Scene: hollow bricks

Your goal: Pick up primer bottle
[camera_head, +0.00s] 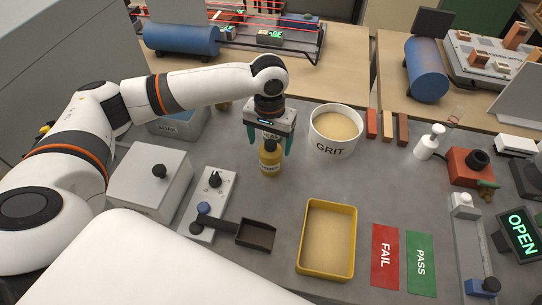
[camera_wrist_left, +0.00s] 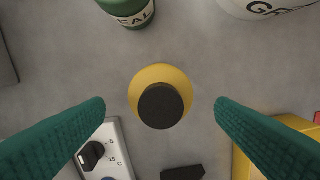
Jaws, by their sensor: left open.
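The primer bottle (camera_head: 270,160) is yellow with a dark cap and stands upright on the grey worktop, left of the GRIT bucket. Its label is too small to read surely. My left gripper (camera_head: 268,145) is above it, pointing down, with teal fingers apart on either side of the bottle's upper part. In the left wrist view, the bottle (camera_wrist_left: 160,79) is seen from above between the open fingers (camera_wrist_left: 160,108), with a gap on each side. My right gripper is not in view.
A green bottle (camera_wrist_left: 131,9) stands just behind the primer bottle. The GRIT bucket (camera_head: 332,148) is close on the right. A switch panel (camera_head: 217,183), a dark tray (camera_head: 256,234) and a yellow sand tray (camera_head: 303,226) lie in front. FAIL (camera_head: 384,257) and PASS (camera_head: 420,262) mats lie at right.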

